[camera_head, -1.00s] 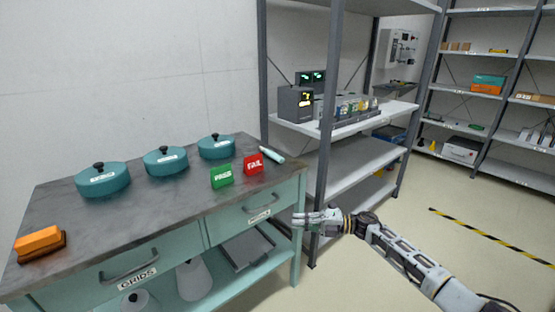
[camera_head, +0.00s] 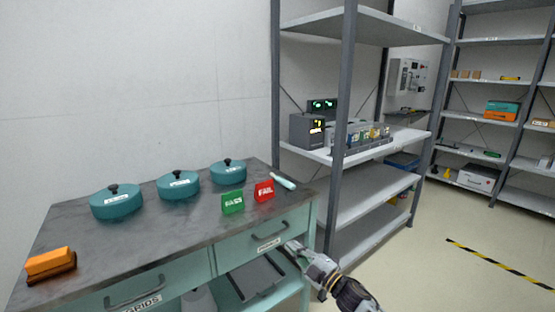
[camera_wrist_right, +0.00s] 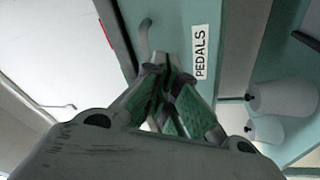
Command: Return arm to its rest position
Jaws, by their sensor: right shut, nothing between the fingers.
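My right gripper (camera_head: 291,246) is at the right front end of the teal cart (camera_head: 190,268), below the worktop, close to the drawer handle (camera_head: 271,227). In the right wrist view the gripper (camera_wrist_right: 167,72) has its fingers together with nothing between them. That view also shows the teal drawer front with a "PEDALS" label (camera_wrist_right: 200,52) just ahead of the fingertips. I cannot tell whether the fingertips touch the drawer front. My right forearm comes in from the bottom edge. My left gripper is not in view.
On the worktop (camera_head: 150,235) stand teal lidded pots (camera_head: 178,186), a green sign (camera_head: 232,203), a red "FAIL" sign (camera_head: 264,192) and an orange block (camera_head: 50,262). A metal shelf rack (camera_head: 345,110) stands right of the cart. Floor (camera_head: 460,265) at the right is clear.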

